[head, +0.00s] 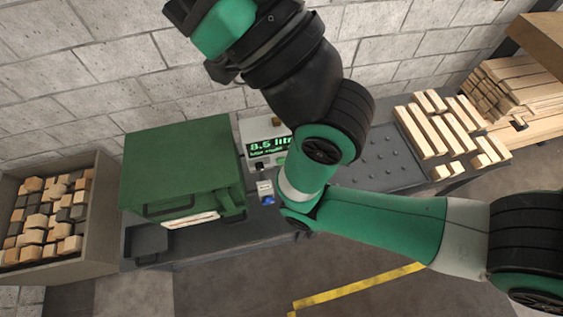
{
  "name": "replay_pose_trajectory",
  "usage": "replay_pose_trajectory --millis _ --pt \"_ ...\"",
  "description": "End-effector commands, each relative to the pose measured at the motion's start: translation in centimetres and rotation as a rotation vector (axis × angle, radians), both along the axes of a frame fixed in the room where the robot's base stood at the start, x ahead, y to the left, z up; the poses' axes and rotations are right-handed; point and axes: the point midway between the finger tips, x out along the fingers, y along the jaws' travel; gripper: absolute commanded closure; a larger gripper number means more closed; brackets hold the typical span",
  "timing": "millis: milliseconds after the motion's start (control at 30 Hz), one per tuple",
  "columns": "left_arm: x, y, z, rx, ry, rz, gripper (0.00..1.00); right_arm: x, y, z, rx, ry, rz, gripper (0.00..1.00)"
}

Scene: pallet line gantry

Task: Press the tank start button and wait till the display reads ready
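A large green box (180,165), perhaps the tank, stands on the dark bench at centre left. Beside it is a pale display unit (255,131). Its screen (268,144) shows green text reading "8.5 litr", cut off on the right by my arm. A smaller line below is too small to read surely. A small green spot (281,161) under the screen may be a button; I cannot tell. My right arm comes in from the right, folds in front of the display and rises to the top edge. Its fingers do not show. My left gripper is not in view.
A crate (100,215) of short wood blocks stands at the left. Wood strips (433,132) lie on the bench at the right, near stacked boards (520,90). A small blue-and-white item (266,190) sits below the display. A yellow line (355,286) crosses the floor.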

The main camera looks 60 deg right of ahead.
Motion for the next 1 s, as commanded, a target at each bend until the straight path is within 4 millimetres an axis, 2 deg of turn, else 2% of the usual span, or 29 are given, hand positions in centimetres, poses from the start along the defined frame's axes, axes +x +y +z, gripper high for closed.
replay_pose_trajectory --millis 33,167,200,1000 --pt "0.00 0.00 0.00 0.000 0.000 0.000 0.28 0.00 0.00 0.00 0.000 0.000 0.000 0.75" --pt "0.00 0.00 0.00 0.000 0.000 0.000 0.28 0.00 0.00 0.00 0.000 0.000 0.000 0.99" --pt "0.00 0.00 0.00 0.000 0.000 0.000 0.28 0.00 0.00 0.00 0.000 0.000 0.000 1.00" --pt "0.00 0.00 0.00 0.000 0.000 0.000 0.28 0.00 0.00 0.00 0.000 0.000 0.000 1.00"
